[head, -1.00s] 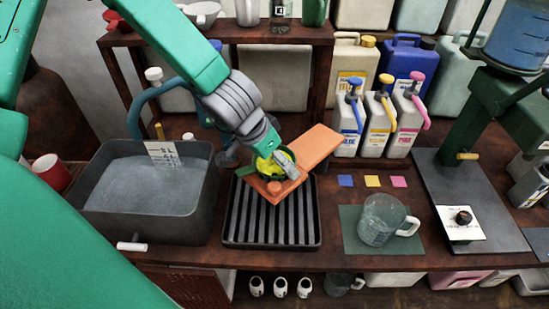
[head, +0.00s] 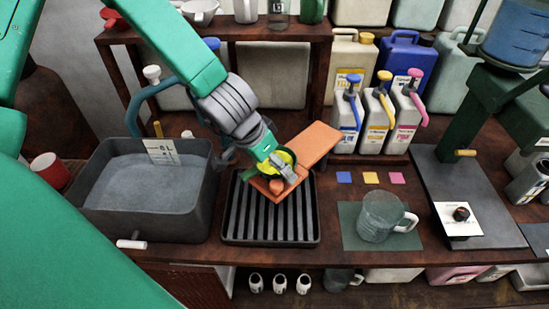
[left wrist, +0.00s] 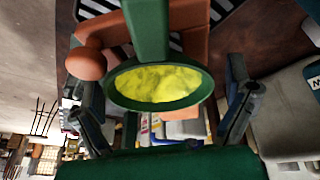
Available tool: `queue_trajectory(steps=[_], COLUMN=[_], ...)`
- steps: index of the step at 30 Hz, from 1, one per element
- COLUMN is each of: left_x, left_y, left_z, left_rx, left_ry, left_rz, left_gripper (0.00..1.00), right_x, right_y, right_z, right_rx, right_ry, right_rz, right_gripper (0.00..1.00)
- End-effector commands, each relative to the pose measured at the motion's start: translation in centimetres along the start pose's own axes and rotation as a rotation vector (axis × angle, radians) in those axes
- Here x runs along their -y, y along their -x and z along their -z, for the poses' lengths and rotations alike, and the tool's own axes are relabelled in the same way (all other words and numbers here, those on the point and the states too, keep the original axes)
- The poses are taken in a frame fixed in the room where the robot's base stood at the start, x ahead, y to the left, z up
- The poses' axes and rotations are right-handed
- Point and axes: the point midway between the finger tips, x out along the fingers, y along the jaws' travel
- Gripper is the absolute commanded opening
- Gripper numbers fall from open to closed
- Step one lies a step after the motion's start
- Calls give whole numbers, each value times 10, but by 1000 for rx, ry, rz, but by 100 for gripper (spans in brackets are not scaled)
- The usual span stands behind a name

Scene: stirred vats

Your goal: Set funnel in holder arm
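The orange holder arm (head: 317,141) reaches over the slatted drain tray, with a round orange knob (head: 277,185) near its front end. The green funnel with a yellow inside (head: 288,157) is at that front end. In the left wrist view the funnel (left wrist: 160,84) is in front of the orange arm (left wrist: 188,45); whether it is fully seated I cannot tell. My left gripper (head: 283,168) is right at the funnel. Its fingers stand apart on both sides of the funnel, apparently clear of its rim. My right gripper is not in view.
A grey basin (head: 205,210) stands left of the black slatted tray (head: 230,238). A clear jug (head: 380,215) stands on a green mat at right. Pump bottles (head: 379,115) stand behind. A stand with a blue vat (head: 520,35) is at far right.

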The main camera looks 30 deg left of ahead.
Motion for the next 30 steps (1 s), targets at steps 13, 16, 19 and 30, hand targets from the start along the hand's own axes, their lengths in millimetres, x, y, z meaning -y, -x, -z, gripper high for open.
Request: queue_trajectory(steps=[13,16,19,30], left_x=[0,-1,0,2], left_y=[12,27,44,99], left_z=[6,6,6,2], left_rx=[-12,-13,-12,-1], left_ry=[-5,-5,-8,-8], left_rz=[2,2,4,3], left_gripper=[100,100,100,100], right_x=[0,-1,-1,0], right_y=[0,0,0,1], right_z=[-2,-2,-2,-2], right_rx=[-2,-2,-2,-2], right_ry=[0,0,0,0], right_rz=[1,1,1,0], right_gripper=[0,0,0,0])
